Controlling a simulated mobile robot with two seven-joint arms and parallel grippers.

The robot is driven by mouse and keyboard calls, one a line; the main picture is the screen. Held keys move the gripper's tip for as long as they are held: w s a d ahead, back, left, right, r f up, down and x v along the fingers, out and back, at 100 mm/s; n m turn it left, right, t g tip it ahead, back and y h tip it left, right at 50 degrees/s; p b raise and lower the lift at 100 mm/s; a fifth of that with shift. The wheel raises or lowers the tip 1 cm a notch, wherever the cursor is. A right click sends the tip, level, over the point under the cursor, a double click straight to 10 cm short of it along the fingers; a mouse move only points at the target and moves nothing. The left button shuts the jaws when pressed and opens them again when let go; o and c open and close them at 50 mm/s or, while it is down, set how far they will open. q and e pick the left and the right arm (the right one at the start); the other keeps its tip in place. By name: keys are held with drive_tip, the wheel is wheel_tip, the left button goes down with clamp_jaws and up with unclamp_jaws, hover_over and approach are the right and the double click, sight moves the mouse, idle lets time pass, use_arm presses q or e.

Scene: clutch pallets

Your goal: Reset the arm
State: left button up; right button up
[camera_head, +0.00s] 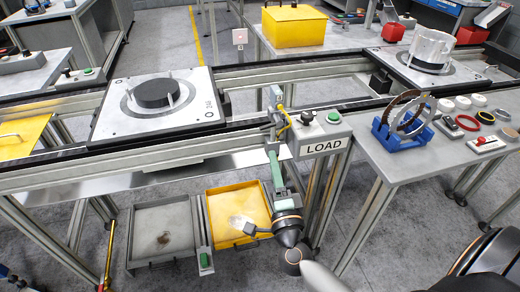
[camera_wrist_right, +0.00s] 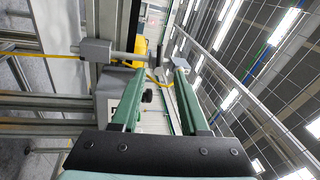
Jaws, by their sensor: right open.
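My right gripper (camera_head: 275,153) points up and away from the camera, just left of the LOAD control box (camera_head: 320,137), which has a green button and a black knob. In the right wrist view the green fingers of the right gripper (camera_wrist_right: 157,72) stand apart with nothing held between them. A grey cylindrical part and a yellow piece show beyond the fingertips there. Whether the fingers touch the station frame cannot be told. My right arm comes up from the bottom. My left gripper is not in view.
A pallet (camera_head: 153,105) with a dark disc sits on the left conveyor; another pallet (camera_head: 425,69) holds a clear part. The right table (camera_head: 400,167) carries rings in a blue holder (camera_head: 403,132). A grey bin (camera_head: 163,236) and a yellow bin (camera_head: 238,213) are below.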

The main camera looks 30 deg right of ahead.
drive_tip(key=s+a+f+n+g+y+p, duration=0.4)
drive_tip(key=s+a+f+n+y, duration=0.45)
drive_tip(key=n, duration=0.75)
drive_tip(key=s+a+f+n+g, duration=0.1)
drive_tip(key=s+f+n+g, duration=0.5)
drive_tip(key=f, duration=0.5)
drive_tip(key=s+p, duration=0.1)
drive_tip(key=s, duration=0.1)
drive_tip(key=shift+s+a+f, duration=0.15)
drive_tip(key=shift+s+a, duration=0.05)
drive_tip(key=shift+s, duration=0.2)
drive_tip(key=shift+y, duration=0.25)
